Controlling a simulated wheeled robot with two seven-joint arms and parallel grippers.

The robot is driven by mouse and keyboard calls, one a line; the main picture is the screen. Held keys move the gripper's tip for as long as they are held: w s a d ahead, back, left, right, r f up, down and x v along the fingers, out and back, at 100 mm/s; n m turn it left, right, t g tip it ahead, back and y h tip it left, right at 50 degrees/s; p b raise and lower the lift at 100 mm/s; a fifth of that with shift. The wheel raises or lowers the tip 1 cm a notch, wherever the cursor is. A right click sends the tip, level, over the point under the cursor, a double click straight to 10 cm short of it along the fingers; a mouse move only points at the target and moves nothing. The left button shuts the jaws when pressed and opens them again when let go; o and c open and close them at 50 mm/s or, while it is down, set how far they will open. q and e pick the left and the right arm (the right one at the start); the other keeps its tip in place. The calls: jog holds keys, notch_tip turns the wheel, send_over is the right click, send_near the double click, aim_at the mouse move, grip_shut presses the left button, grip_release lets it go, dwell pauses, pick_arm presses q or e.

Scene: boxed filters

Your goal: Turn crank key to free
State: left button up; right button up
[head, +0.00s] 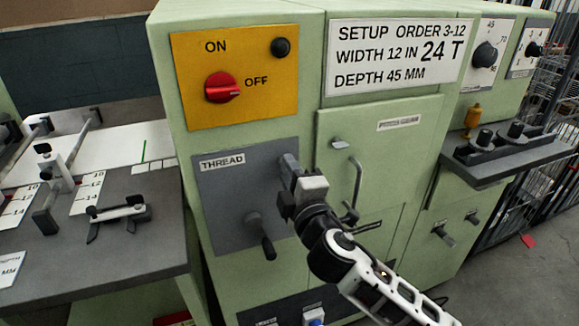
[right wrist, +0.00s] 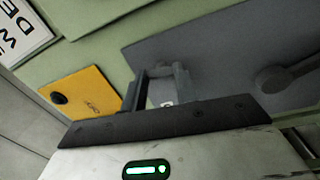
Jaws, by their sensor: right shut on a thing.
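My right gripper (head: 289,163) reaches the upper right of the grey THREAD panel (head: 218,190) on the green machine. It is shut on a small part there, which I take to be the crank key. The fingers and hand hide most of this part in the head view. In the right wrist view, my right gripper (right wrist: 158,88) has its fingers close to the grey panel (right wrist: 220,60). A dark crank handle (head: 261,238) hangs at the panel's lower middle, apart from the gripper. It also shows at the right of the right wrist view (right wrist: 288,76). My left gripper is not in view.
A yellow plate (head: 262,68) with a red switch knob (head: 222,88) sits above the panel. A cabinet door handle (head: 355,182) stands out close to the right of my wrist. A bench (head: 110,255) with fixtures is at left; a shelf (head: 520,157) juts out at right.

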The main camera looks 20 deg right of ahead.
pick_arm(q)
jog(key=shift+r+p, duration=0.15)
jog(key=shift+p, duration=0.15)
pick_arm(e)
jog(key=shift+n, duration=0.8)
jog(key=o, duration=1)
jog(key=shift+c, duration=0.2)
pick_arm(q)
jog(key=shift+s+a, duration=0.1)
jog(key=b, duration=0.1)
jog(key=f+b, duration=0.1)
jog(key=b, duration=0.1)
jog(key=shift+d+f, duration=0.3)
pick_arm(e)
jog(key=s+f, duration=0.1)
jog(key=s, duration=1.5)
jog(key=shift+d, duration=0.3)
